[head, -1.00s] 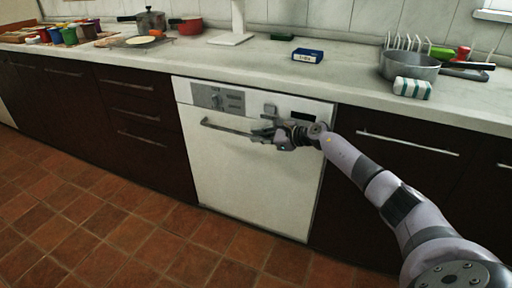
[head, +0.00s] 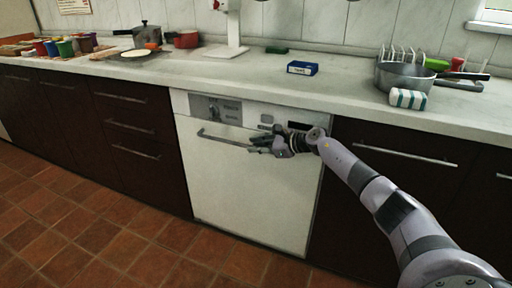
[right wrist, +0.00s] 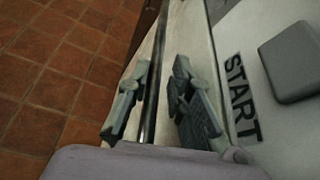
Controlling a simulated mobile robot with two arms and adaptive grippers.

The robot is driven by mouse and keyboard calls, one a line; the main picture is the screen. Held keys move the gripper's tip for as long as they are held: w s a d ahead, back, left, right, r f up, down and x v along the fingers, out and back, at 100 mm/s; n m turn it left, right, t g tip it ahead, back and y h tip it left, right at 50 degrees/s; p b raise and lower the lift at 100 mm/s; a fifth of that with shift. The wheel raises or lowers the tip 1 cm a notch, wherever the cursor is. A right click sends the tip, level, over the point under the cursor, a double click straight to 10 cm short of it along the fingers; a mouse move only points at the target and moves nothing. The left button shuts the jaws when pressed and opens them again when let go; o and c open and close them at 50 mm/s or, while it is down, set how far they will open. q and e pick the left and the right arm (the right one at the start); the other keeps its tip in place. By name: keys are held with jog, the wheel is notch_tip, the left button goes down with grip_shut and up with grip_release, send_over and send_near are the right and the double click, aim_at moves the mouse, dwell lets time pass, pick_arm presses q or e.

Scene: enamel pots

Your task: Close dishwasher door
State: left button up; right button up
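The white dishwasher door (head: 245,200) is upright under the counter and looks flush or nearly flush with the cabinet fronts. Its bar handle (head: 222,139) runs across the upper part and shows as a dark metal bar in the right wrist view (right wrist: 156,75). My right gripper (head: 258,146) is at the right end of this handle. In the right wrist view, its two fingers (right wrist: 157,98) are apart, one on each side of the bar, with gaps visible. Contact with the bar cannot be told. My left gripper is out of view.
Dark cabinets (head: 400,185) flank the dishwasher. The control panel (head: 216,108) is above the handle. The tiled floor (head: 140,240) in front is clear.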

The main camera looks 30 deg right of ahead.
jog(key=shift+o, duration=1.4)
jog(key=shift+w+d+r, duration=0.1)
jog(key=shift+d+r, duration=0.3)
jog(key=shift+d, duration=0.05)
jog(key=v, duration=1.1)
jog(key=shift+s+a+f, duration=0.2)
jog(key=shift+s+a, duration=0.05)
jog(key=shift+s, duration=0.3)
